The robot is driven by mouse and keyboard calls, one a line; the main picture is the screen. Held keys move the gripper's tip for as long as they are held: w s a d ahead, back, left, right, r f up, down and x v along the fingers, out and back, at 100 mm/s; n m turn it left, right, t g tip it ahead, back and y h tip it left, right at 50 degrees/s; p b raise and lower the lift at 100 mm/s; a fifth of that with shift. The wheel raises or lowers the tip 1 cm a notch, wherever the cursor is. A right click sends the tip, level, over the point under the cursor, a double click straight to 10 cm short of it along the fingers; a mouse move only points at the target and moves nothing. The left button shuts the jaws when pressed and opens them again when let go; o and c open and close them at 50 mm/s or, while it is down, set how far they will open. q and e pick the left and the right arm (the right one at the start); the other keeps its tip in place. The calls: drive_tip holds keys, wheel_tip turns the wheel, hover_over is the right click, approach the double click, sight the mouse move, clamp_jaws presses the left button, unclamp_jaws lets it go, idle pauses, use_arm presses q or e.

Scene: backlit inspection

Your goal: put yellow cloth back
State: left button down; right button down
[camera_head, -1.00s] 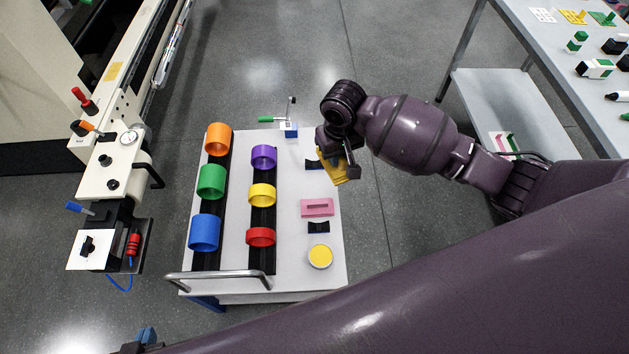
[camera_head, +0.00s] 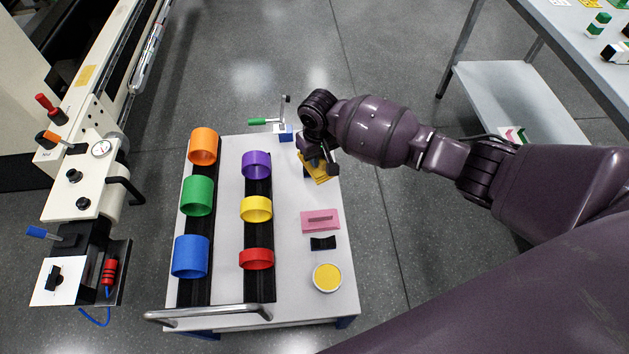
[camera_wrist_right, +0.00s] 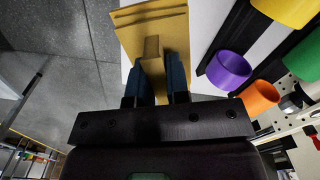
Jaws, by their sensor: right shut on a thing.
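The yellow cloth (camera_head: 318,172) is at the upper right of the white cart top (camera_head: 226,293), partly hidden by my right gripper (camera_head: 318,163). In the right wrist view the cloth (camera_wrist_right: 158,28) looks flat and folded, with a raised tab between the fingers of my right gripper (camera_wrist_right: 154,75). The gripper is shut on that tab. Whether the cloth touches the cart top is unclear. My left gripper does not show.
Coloured rings, such as the purple ring (camera_head: 256,165), sit in two rows on black rails. A pink block (camera_head: 320,220), a black cradle (camera_head: 323,243) and a round yellow-topped tin (camera_head: 327,278) line the right side. A green-handled crank (camera_head: 265,121) stands at the far edge.

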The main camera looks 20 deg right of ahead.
drive_tip(key=f+b, duration=0.4)
drive_tip(key=f, duration=0.8)
drive_tip(key=shift+s, duration=0.2)
drive_tip(key=shift+f+b, duration=0.3)
drive_tip(key=shift+f, duration=0.05)
drive_tip(key=shift+w, duration=0.15)
drive_tip(key=shift+r, duration=0.2)
drive_tip(key=shift+f, duration=0.15)
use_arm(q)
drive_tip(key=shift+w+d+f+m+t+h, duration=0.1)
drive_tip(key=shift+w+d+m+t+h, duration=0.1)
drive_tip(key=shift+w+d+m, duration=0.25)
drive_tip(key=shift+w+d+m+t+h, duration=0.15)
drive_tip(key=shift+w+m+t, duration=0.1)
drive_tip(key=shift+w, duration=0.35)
use_arm(e)
drive_tip(key=c, duration=1.1)
unclamp_jaws()
